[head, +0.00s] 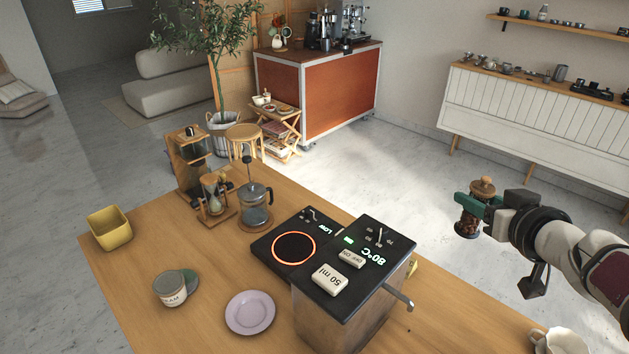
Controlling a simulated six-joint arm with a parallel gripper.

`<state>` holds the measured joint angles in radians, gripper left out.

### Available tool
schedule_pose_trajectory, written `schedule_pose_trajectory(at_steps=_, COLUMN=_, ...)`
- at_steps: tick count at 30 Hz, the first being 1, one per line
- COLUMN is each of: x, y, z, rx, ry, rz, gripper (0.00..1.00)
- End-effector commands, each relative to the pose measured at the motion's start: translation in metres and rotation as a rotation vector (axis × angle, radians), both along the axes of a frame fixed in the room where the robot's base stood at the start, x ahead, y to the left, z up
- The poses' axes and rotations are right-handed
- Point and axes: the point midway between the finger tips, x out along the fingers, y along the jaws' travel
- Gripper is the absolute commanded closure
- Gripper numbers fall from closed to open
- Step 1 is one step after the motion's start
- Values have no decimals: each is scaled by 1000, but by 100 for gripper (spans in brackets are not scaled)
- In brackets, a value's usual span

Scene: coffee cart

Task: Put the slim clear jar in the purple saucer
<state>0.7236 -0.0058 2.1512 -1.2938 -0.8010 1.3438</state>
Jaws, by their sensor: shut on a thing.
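My gripper (472,206) is at the right of the head view, with its green fingers shut around a small clear jar (467,226). The jar has a round wooden lid and dark contents, and it looks upright. The fingers hide its middle. It is held in the air, to the right of the hot-water machine. The purple saucer (250,313) lies on the wooden table at the front, left of the machine, and looks empty. The gripper and jar are far to the right of the saucer.
The hot-water machine (345,318) and a hot plate with a glowing ring (294,248) stand between jar and saucer. A white cup (558,342) is front right.

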Motion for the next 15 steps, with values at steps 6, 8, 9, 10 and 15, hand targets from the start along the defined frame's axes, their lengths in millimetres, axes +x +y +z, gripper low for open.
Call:
schedule_pose_trajectory(at_steps=6, x=55, y=93, z=9, rx=1, ry=-1, rz=121, gripper=100)
schedule_pose_trajectory(at_steps=8, x=68, y=131, z=10, rx=1, ry=0, rz=163, gripper=100)
schedule_pose_trajectory(at_steps=9, x=74, y=160, z=10, rx=3, ry=1, rz=195, gripper=100)
schedule_pose_trajectory(at_steps=10, x=78, y=181, z=9, rx=3, ry=1, rz=219, gripper=100)
schedule_pose_trajectory(at_steps=15, x=78, y=281, z=1, rx=4, ry=4, rz=331, gripper=100)
